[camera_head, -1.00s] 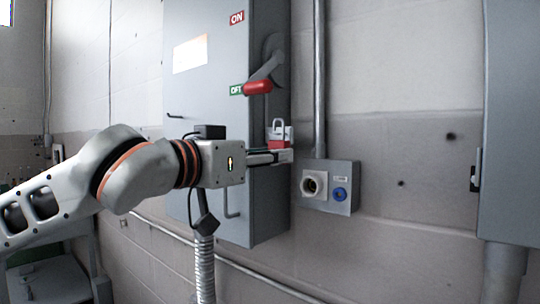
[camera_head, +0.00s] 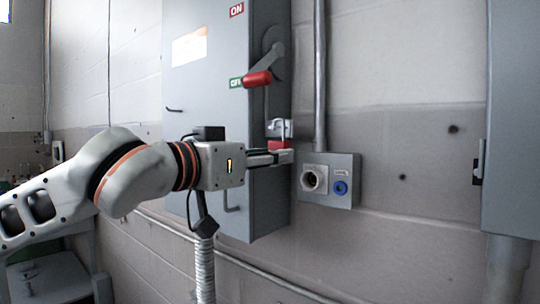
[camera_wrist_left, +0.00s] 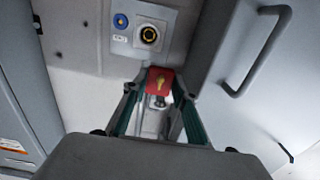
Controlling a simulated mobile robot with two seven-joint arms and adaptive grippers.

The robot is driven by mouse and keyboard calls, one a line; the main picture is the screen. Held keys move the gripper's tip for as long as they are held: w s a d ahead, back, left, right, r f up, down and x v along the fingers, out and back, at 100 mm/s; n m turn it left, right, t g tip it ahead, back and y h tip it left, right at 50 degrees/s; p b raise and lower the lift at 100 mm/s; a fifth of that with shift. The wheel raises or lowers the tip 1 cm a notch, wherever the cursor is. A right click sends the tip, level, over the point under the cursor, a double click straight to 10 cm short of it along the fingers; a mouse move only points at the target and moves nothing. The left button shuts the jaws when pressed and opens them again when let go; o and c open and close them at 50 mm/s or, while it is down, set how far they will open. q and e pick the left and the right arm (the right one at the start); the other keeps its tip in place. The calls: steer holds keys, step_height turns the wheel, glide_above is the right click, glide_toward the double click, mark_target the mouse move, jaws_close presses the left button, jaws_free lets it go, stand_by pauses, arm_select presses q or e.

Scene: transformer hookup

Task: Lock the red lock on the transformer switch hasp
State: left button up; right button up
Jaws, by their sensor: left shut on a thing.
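The transformer switch cabinet (camera_head: 215,110) is a tall grey box. Its red-gripped switch handle (camera_head: 257,79) sits beside the green OFF label (camera_head: 236,83). The red lock (camera_head: 279,146) is at the cabinet's right side, just below a small light-grey hasp (camera_head: 279,128). Whether the shackle passes through the hasp or is closed cannot be told. My left gripper (camera_head: 284,157) is shut on the lock. My right gripper is not in view.
A small grey socket box (camera_head: 328,182) with a round outlet and a blue part is mounted on the wall right of the cabinet. A vertical conduit (camera_head: 319,75) runs above it. Another grey cabinet (camera_head: 512,120) stands at the far right. The wall between is free.

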arm_select(q)
steer(key=shift+f, duration=0.2)
steer(key=o, duration=1.3)
steer(key=shift+o, duration=0.2)
steer(key=shift+s+a, duration=0.1)
steer(key=v, duration=0.4)
steer(key=shift+s+a, duration=0.2)
steer(key=shift+s, duration=0.15)
steer(key=v, duration=1.2)
